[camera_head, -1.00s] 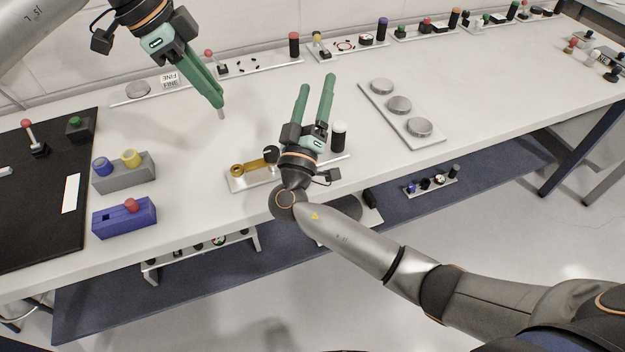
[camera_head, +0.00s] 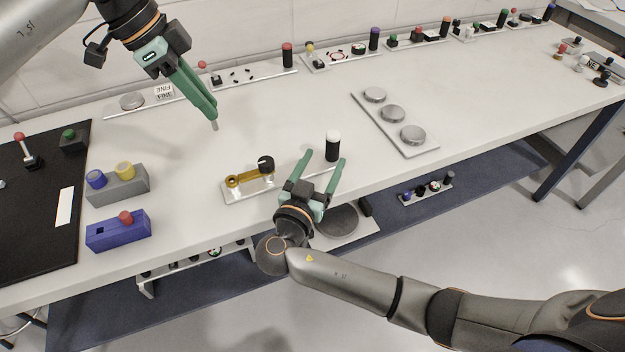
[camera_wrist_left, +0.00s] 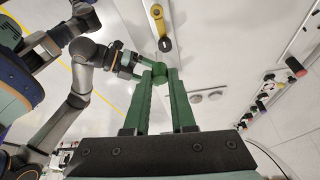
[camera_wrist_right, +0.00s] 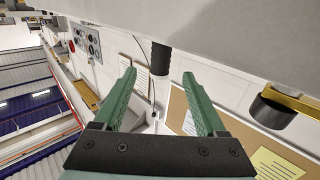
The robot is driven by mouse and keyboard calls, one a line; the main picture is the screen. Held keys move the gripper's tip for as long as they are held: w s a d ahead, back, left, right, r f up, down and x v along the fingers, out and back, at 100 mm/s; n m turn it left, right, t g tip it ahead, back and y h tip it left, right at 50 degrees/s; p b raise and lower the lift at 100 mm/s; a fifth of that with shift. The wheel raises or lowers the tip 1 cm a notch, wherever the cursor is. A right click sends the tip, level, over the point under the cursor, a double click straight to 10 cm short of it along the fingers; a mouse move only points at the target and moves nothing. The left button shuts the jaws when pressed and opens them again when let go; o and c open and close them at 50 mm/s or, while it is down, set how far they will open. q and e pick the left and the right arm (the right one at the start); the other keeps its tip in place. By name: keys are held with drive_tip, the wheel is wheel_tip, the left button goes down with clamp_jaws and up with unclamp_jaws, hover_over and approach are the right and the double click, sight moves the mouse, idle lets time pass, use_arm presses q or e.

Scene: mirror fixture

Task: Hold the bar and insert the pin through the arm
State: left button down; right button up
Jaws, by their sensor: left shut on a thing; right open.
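My left gripper (camera_head: 211,113) is shut on a pin (camera_head: 214,126) whose grey end sticks out below the fingertips. The pin's green head shows between the fingers in the left wrist view (camera_wrist_left: 160,73). They hang above the table, behind and left of the yellow arm (camera_head: 248,179), apart from it. The arm has a ring at its left end and a black knob (camera_head: 265,164) at its right, on a pale plate (camera_head: 238,197). The black bar (camera_head: 332,150) with a white top stands right of it. My right gripper (camera_head: 324,157) is open; the bar (camera_wrist_right: 160,60) appears between and beyond its fingertips, not gripped.
A grey block (camera_head: 118,188) with blue and yellow knobs and a blue block (camera_head: 117,232) with a red knob stand at left. A tray with grey discs (camera_head: 393,114) lies at right. Several fixtures line the back edge. The table middle is clear.

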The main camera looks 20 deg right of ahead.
sight(331, 147)
drive_tip(key=shift+x, duration=2.25)
clamp_jaws()
idle(0.4)
use_arm(q)
wheel_tip(331, 147, down, 6)
drive_tip(key=n, duration=0.1)
drive_tip(key=shift+t, duration=0.3)
